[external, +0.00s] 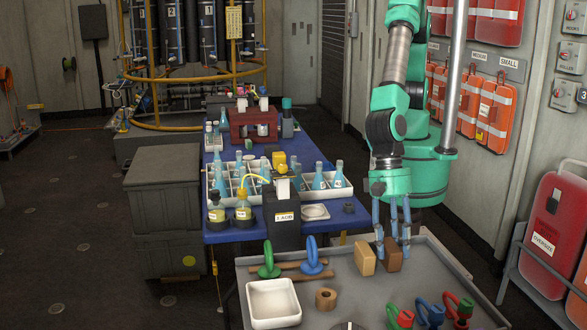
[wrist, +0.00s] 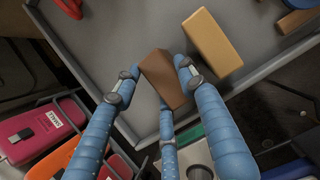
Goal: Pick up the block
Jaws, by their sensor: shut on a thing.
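Two blocks show near the back edge of the grey tray table (external: 340,285). The dark brown block (external: 394,258) is between the blue fingers of my gripper (external: 392,240), which is shut on it. The wrist view shows the brown block (wrist: 163,78) tilted between the fingertips (wrist: 158,77), with a third finger below it. A lighter tan block (external: 365,260) stands just left of it, apart from the fingers; it also shows in the wrist view (wrist: 212,43). I cannot tell whether the brown block touches the tray.
A white bin (external: 273,302), a brown ring (external: 326,299) and green and blue ring-handled pieces (external: 312,255) lie to the left. Several coloured shackles (external: 432,312) lie at the front right. A blue table (external: 235,234) with bottles stands behind. The tray has a raised rim.

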